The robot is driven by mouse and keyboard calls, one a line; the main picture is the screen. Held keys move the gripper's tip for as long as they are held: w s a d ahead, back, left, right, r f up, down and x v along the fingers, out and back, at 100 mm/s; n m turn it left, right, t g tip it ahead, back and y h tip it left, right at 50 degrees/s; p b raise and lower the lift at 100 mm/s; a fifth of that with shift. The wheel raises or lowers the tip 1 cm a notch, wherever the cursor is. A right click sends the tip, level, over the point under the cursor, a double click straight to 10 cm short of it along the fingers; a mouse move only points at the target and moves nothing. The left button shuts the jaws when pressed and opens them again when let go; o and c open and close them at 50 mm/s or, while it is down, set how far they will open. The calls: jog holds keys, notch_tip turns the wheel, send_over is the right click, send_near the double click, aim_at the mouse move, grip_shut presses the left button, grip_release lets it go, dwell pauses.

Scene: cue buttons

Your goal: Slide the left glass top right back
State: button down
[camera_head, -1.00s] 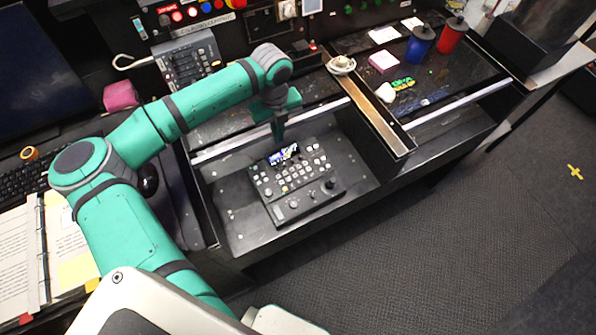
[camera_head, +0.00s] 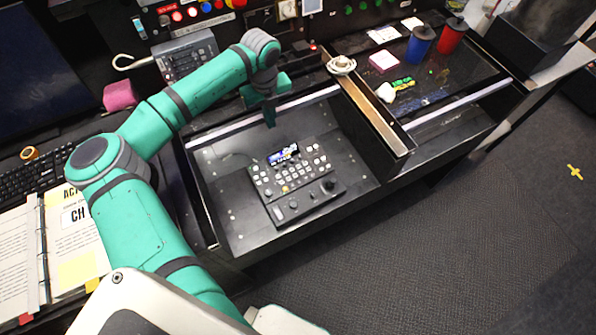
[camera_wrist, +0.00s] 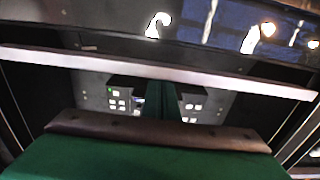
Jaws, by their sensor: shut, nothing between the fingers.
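The left glass top shows in the head view as a dark pane with a pale front edge bar (camera_head: 222,132), over the left bay of the desk. The bar slants from lower left to upper right, and the bay in front of it is open. In the wrist view the bar (camera_wrist: 225,80) crosses the picture, with the reflecting pane beyond it. My gripper (camera_head: 270,120) is shut and empty, pointing down at the bar's front side. Its fingers (camera_wrist: 160,98) show just below the bar in the wrist view. Whether they touch it I cannot tell.
A button console (camera_head: 297,178) sits inside the open bay.

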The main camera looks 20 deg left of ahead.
jog(key=shift+w+a, duration=0.95)
jog(key=shift+a, duration=0.25)
jog(key=shift+w+a, duration=0.7)
jog(key=shift+a, duration=0.2)
jog(key=shift+w+a, duration=0.65)
jog(key=shift+a, duration=0.2)
notch_tip(320, 180, up, 9)
jog(key=s+d, duration=0.1)
jog(key=d, duration=0.1)
jog(key=shift+s, duration=0.3)
